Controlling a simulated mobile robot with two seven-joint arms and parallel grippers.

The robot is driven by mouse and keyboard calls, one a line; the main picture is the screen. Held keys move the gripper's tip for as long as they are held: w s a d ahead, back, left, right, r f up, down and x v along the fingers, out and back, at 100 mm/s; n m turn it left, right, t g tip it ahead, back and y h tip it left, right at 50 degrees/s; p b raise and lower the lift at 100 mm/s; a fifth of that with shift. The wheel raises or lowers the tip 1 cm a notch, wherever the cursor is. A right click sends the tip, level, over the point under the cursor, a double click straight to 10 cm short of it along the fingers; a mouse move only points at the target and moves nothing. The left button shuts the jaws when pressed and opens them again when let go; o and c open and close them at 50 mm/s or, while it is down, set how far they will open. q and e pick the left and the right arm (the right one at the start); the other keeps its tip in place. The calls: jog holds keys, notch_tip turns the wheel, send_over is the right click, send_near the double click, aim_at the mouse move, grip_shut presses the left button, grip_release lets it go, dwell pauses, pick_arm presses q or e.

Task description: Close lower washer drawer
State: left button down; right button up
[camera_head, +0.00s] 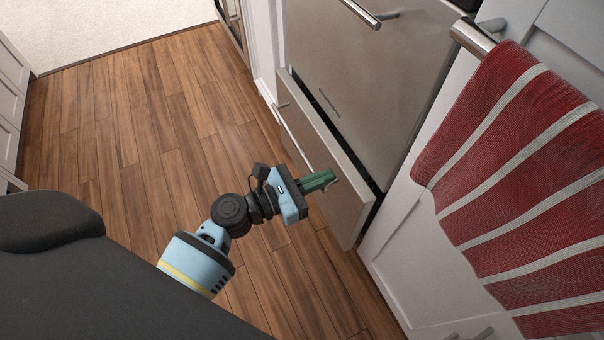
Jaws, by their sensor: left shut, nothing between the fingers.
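The lower washer drawer (345,199) is a steel-coloured front at the bottom of the appliance, standing a little way out, with a dark gap along its top edge. Its thin bar handle (294,137) runs along the front. My left gripper (329,177) is at the drawer front, near the right part of the handle. Its green fingers are shut with nothing between them. I cannot tell whether the fingertips touch the front or the handle. My right gripper is not in view.
The upper steel front (370,75) with its own bar handle (362,14) stands above the drawer. A red and white striped towel (510,170) hangs at the right. The wooden floor (120,140) to the left is clear. White cabinets (10,100) stand at the far left.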

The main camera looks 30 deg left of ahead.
aim_at(340, 170)
pick_arm(q)
jog(key=shift+w+d, duration=0.35)
jog(key=shift+w, duration=0.1)
jog(key=shift+w+d, duration=0.1)
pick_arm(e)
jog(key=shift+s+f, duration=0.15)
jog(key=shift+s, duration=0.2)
pick_arm(q)
jog(key=x, duration=0.4)
jog(key=shift+w+d, duration=0.2)
jog(key=shift+r, duration=0.2)
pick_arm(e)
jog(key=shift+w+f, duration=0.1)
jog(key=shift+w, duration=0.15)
pick_arm(q)
jog(key=shift+d, duration=0.1)
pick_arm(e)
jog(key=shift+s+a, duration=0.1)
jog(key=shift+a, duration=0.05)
